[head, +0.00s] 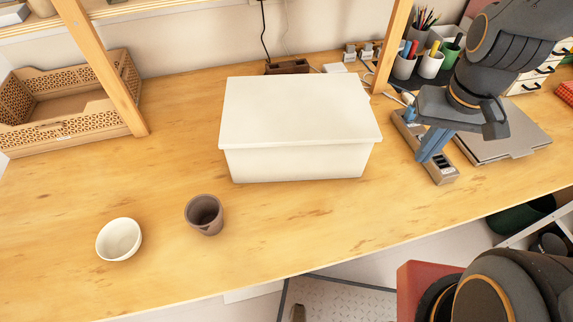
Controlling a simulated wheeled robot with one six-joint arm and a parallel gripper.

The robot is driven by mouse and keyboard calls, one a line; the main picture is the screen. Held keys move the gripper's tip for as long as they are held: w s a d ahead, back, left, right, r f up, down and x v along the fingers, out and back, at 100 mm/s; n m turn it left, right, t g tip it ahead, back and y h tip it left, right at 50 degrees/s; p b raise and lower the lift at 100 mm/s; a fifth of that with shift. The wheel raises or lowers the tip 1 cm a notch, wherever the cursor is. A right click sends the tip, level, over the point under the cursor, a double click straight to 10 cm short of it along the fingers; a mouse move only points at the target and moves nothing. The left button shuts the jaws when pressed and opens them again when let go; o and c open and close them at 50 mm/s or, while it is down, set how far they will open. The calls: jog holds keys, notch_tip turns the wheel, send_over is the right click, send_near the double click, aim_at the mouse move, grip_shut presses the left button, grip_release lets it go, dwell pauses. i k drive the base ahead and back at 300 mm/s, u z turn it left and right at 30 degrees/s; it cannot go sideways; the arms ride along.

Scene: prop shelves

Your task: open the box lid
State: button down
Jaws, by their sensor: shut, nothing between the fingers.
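The box (295,163) is white and stands in the middle of the wooden table. Its white lid (298,108) lies flat on top and looks shut, with its front edge overhanging the box a little. My gripper (424,157) is at the right of the box, pointing down and apart from it. It is shut and empty. Its fingertips are small in the head view and hard to tell from the grey strip behind them.
A white bowl (119,239) and a brown cup (204,214) stand at the front left. A wooden crate (70,135) is at the back left. Wooden posts (105,70) rise beside the box. A closed laptop (505,135) and pen cups (430,66) are at right.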

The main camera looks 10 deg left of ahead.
aim_at(261, 111)
jog(key=u, duration=2.05)
jog(key=k, duration=0.75)
jog(key=z, duration=1.6)
